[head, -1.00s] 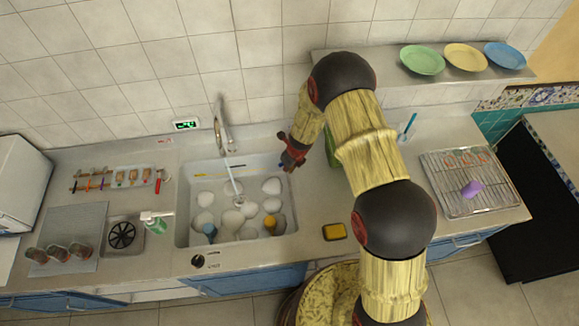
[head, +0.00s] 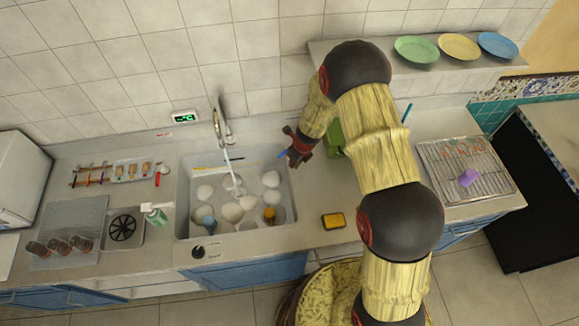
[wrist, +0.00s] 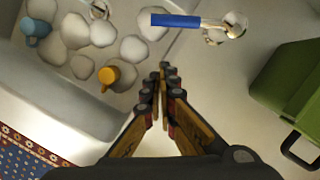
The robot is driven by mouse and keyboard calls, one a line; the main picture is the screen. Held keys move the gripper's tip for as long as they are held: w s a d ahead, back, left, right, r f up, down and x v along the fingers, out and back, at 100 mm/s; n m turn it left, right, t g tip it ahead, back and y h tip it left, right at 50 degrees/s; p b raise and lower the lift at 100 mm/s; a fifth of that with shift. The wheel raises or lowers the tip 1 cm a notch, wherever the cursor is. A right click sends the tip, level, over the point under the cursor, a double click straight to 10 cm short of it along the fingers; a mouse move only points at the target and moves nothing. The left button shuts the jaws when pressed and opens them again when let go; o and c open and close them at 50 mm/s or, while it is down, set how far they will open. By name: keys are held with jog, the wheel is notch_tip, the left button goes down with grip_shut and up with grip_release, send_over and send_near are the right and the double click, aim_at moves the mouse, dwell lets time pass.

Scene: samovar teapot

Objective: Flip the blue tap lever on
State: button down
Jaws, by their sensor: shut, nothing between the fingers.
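The blue tap lever (wrist: 176,20) is a short flat blue bar at the top of the wrist view. Its right end joins a clear, shiny round fitting (wrist: 236,24). In the head view only a small blue bit of the lever (head: 283,154) shows beside my gripper. The chrome tap (head: 222,128) rises at the back of the sink. My gripper (wrist: 166,72) is shut and empty, its tips below the lever in the wrist view with a gap between. In the head view my gripper (head: 291,160) is at the sink's right edge.
The sink (head: 183,230) holds several pale rounded objects, a blue item (wrist: 35,30) and an orange one (wrist: 107,75). A green box (wrist: 292,85) stands to the right of my gripper. A yellow sponge (head: 333,220) lies on the counter.

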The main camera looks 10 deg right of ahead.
jog(key=p+v, duration=0.1)
jog(key=v, duration=0.6)
dwell(0.5)
